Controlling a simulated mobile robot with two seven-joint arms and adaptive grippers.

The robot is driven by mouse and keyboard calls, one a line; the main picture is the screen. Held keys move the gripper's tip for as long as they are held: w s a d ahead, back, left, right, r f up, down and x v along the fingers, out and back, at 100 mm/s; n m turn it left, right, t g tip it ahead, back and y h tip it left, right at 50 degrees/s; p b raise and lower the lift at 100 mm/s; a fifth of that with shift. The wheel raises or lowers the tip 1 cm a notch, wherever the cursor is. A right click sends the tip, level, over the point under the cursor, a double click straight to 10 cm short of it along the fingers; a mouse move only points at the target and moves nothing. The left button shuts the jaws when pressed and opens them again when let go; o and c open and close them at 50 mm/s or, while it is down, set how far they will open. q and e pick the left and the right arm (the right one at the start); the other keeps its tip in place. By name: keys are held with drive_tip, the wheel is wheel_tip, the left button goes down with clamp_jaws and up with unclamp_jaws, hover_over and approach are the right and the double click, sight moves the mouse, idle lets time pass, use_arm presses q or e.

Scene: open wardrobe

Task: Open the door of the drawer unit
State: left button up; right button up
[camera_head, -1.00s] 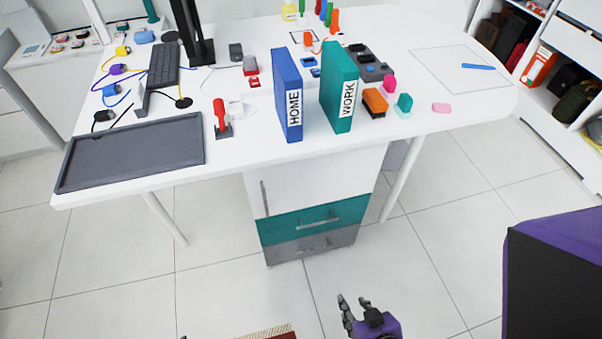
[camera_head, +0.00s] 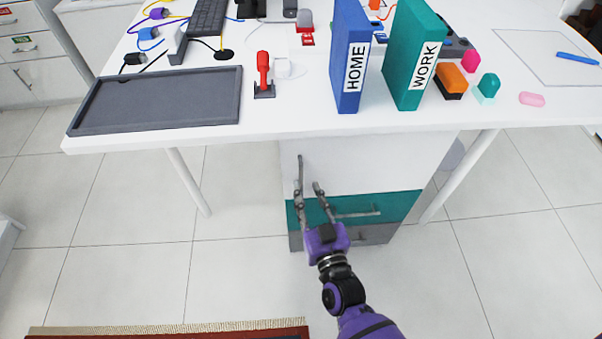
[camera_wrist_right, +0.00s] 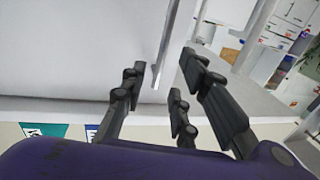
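The drawer unit (camera_head: 365,160) stands under the white table, with a white door on top, a teal drawer (camera_head: 385,205) and a grey drawer below. The door looks closed. Its vertical metal bar handle (camera_head: 300,170) is near the door's left edge; it also shows in the right wrist view (camera_wrist_right: 167,40). My right gripper (camera_head: 308,186) is open at the lower end of this handle. In the wrist view the handle's end shows between the spread fingertips (camera_wrist_right: 163,68); I cannot tell whether they touch it. My left gripper is not in view.
The white table (camera_head: 270,135) overhangs the unit, with table legs (camera_head: 188,180) on both sides. A grey tray (camera_head: 160,102), a blue binder (camera_head: 349,60) and a teal binder (camera_head: 412,60) sit on it. The tiled floor in front is clear; a red rug (camera_head: 200,332) lies nearer.

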sight(302, 176)
drive_tip(key=w, duration=0.3)
drive_tip(key=w+a, duration=0.1)
drive_tip(key=w, duration=0.2)
drive_tip(key=shift+w+a, duration=0.2)
drive_tip(key=shift+w, duration=0.2)
clamp_jaws()
